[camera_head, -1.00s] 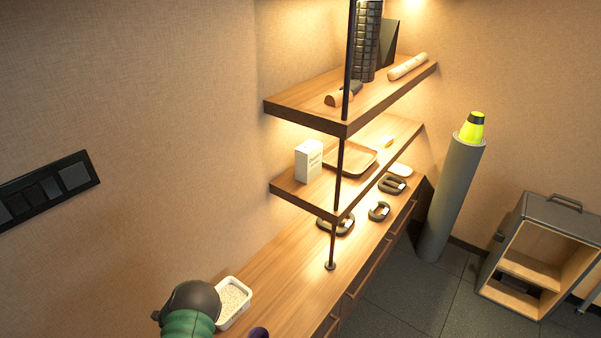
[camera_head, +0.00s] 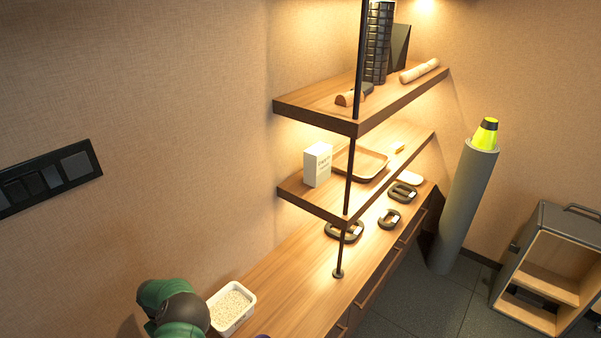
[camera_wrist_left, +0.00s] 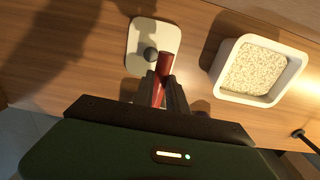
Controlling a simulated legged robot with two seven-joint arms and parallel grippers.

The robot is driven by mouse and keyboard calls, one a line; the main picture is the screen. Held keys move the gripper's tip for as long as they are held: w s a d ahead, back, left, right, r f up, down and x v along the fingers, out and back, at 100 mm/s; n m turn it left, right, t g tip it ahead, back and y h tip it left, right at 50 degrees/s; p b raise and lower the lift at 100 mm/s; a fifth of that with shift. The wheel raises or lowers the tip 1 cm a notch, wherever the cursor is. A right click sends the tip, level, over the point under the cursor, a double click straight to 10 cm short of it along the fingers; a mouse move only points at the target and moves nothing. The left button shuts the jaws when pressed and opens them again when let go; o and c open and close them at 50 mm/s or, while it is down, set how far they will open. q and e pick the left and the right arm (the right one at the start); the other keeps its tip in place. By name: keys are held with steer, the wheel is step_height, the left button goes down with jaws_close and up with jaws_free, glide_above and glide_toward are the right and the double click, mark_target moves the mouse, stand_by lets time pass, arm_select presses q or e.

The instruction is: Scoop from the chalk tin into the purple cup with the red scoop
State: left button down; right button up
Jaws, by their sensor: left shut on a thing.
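The chalk tin (camera_head: 243,318) is a white square tub of pale granules on the counter, just right of my left arm in the head view. It also shows at the upper right of the left wrist view (camera_wrist_left: 243,100). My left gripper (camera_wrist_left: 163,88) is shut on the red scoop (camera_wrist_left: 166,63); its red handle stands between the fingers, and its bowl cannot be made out. The gripper is left of the tin in the wrist view, apart from it. Only a purple sliver, likely the purple cup (camera_head: 262,336), shows at the head view's bottom edge. My right gripper is out of view.
A white square plate with a dark knob (camera_wrist_left: 136,42) lies behind the scoop in the wrist view. A thin black post (camera_head: 339,262) rises from the counter (camera_head: 290,290) right of the tin, carrying shelves (camera_head: 330,205). Counter between tin and post is clear.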

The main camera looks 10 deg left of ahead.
arm_select(q)
steer(key=shift+s+d+y+p, duration=0.35)
steer(key=shift+d+p, duration=0.35)
steer(key=shift+p, duration=0.3)
steer(key=shift+s+d+f+p, duration=0.2)
steer(key=shift+s+d+p, duration=0.15)
steer(key=shift+d+p, duration=0.35)
steer(key=shift+s+d+f+t+y+p, duration=0.45)
steer(key=shift+d+y+p, duration=0.1)
steer(key=shift+d+p, duration=0.2)
steer(key=shift+s+d+f, duration=0.1)
steer(key=shift+d+f, duration=0.05)
steer(key=shift+f, duration=0.1)
steer(key=d+f+y+b, duration=0.1)
steer(key=b, duration=0.8)
steer(key=s+d+f+t+y+b, duration=0.1)
steer(key=y+b, duration=0.1)
steer(key=b, duration=0.7)
steer(key=s+d+f+t+y+b, duration=0.1)
steer(key=d+b, duration=0.1)
steer(key=b, duration=0.7)
steer(key=shift+d+f+y, duration=0.1)
steer(key=shift+f+y, duration=0.1)
steer(key=shift+y, duration=0.1)
steer(key=shift+s+d+t+y+b, duration=0.15)
steer(key=shift+t+y+b, duration=0.2)
steer(key=shift+b, duration=0.25)
steer(key=shift+r, duration=0.15)
steer(key=shift+r, duration=0.1)
